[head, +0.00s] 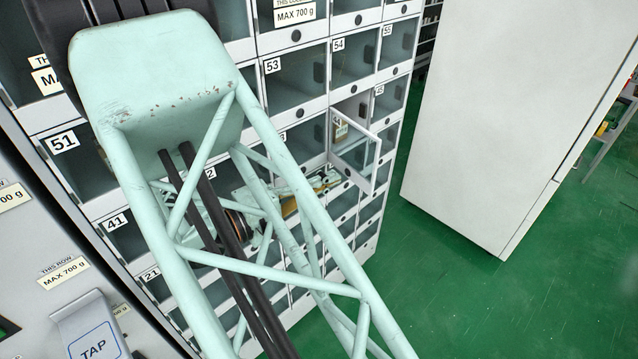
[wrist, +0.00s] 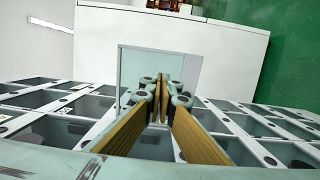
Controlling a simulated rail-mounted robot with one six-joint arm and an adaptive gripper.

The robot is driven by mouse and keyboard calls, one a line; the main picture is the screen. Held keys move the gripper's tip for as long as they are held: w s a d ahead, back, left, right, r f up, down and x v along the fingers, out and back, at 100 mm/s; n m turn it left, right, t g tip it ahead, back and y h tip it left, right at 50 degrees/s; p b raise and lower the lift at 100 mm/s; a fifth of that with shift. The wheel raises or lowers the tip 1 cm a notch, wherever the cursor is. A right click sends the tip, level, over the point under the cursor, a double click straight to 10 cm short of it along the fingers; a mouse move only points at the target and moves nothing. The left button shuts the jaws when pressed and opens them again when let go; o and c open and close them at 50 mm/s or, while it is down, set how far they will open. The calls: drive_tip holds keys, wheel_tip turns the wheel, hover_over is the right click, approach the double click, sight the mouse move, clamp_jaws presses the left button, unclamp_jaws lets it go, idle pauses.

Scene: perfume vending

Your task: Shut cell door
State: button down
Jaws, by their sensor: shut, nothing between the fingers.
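One cell door (head: 361,160) stands open, swung out from the cabinet front. It is a clear pane in a pale frame, to the right of my gripper in the head view. The pane of the door (wrist: 135,66) shows just beyond the fingertips. I cannot tell whether they touch it.
The cabinet's other cells, such as cell 53 (head: 297,75) and cell 54 (head: 352,58), have closed doors. A tall white cabinet (head: 500,110) stands to the right, with green floor (head: 440,290) free between. A TAP panel (head: 92,335) is at the lower left.

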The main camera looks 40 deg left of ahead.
sight(362, 164)
drive_tip(key=shift+w+d+p, duration=0.1)
drive_tip(key=shift+w+d, duration=0.15)
drive_tip(key=shift+w, duration=1.05)
drive_tip(key=shift+w+d+p, duration=0.1)
drive_tip(key=shift+w+d, duration=0.15)
drive_tip(key=shift+w, duration=1)
drive_tip(key=shift+w+d+p, duration=0.1)
drive_tip(key=shift+w+d, duration=0.15)
drive_tip(key=shift+w, duration=1.05)
drive_tip(key=shift+w+f+b, duration=0.1)
drive_tip(key=shift+w+b, duration=0.05)
drive_tip(key=shift+b, duration=0.15)
